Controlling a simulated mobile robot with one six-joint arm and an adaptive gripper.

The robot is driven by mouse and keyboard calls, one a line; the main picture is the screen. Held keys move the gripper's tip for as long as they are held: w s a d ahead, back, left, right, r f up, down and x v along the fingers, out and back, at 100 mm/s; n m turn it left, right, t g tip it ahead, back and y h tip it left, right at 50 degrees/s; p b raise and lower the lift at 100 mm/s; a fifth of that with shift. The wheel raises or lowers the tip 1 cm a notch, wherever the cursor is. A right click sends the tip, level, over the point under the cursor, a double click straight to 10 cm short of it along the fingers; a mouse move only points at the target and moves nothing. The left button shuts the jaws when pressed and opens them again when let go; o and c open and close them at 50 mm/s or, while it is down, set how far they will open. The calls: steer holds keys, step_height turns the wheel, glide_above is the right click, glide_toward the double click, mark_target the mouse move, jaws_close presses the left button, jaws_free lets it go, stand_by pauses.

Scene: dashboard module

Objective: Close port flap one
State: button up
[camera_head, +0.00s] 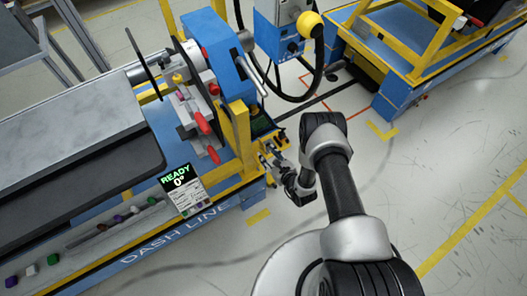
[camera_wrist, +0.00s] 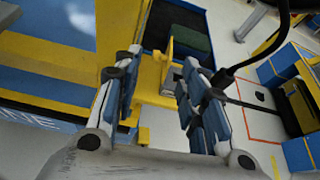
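My gripper (camera_head: 278,166) is at the right end of the blue and yellow dash line station in the head view. In the wrist view my gripper (camera_wrist: 163,68) has its two fingers well apart, so it is open. A yellow upright plate with a yellow bracket (camera_wrist: 152,92) shows between and beyond the fingers. I cannot tell whether a finger touches it. A dark recess with a green face (camera_wrist: 190,45) lies behind the plate. No label marks port flap one, and I cannot tell for certain which part it is.
A blue machine with a yellow post (camera_head: 242,130) stands left of my gripper. Red-handled clamps (camera_head: 202,123) and a READY sign (camera_head: 181,190) are further left. A blue box with a yellow knob (camera_head: 290,30) and a black cable stands behind.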

mark_target(261, 147)
steer(key=b+x, duration=0.1)
steer(key=x, duration=0.4)
jaws_close()
stand_by(0.5)
